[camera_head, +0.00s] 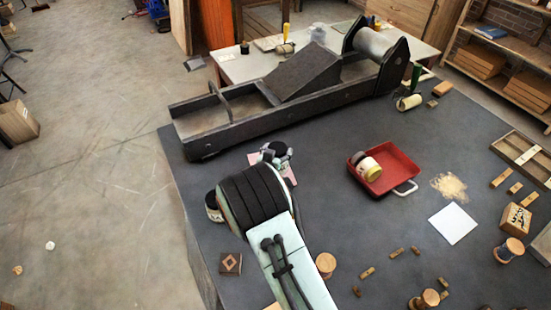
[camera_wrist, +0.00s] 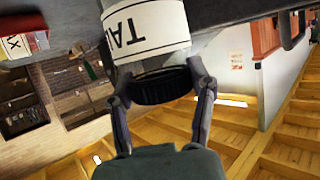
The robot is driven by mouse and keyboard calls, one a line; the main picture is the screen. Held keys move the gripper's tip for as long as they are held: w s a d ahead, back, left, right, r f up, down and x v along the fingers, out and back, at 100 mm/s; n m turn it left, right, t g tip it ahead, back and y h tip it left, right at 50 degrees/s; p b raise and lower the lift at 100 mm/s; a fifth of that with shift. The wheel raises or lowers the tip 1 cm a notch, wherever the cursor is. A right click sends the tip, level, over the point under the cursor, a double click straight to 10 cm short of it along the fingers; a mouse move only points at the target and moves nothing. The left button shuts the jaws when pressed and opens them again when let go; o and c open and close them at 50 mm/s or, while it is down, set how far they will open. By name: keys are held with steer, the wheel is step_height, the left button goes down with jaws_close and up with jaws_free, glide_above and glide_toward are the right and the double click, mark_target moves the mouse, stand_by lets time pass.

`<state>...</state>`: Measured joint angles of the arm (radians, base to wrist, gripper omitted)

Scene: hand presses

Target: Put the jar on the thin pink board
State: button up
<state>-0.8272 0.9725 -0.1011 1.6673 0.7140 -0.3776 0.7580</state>
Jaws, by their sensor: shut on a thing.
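My gripper (camera_head: 275,153) is low over the grey table, beyond my arm's dark wrist. In the wrist view, the fingers (camera_wrist: 163,88) are shut on the black lid of a jar (camera_wrist: 150,27) with a white label and black letters. The jar looks upright, since the table appears at the top of that inverted view. In the head view, mainly its dark lid shows between the fingers. The thin pink board (camera_head: 291,180) shows partly beside and below the gripper; my arm hides the rest. I cannot tell whether the jar touches the board.
A second black-lidded jar (camera_head: 212,206) stands left of my wrist, near the table edge. A red tray (camera_head: 401,160) holds a yellowish container lying on its side. A long dark press (camera_head: 300,90) runs along the back. A white sheet (camera_head: 453,223) and small wooden pieces lie right.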

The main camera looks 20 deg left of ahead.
steer(key=w+f, duration=0.1)
steer(key=w+a+f, duration=0.1)
steer(key=shift+w+f, duration=0.1)
steer(key=shift+f, duration=0.25)
steer(key=shift+w+a+f, duration=0.1)
steer(key=shift+w+f, duration=0.05)
steer(key=shift+f, duration=1.6)
steer(key=shift+f, duration=0.15)
steer(key=o, duration=1.2)
steer(key=shift+o, duration=0.2)
steer(key=shift+r, duration=0.2)
steer(key=v, duration=1.2)
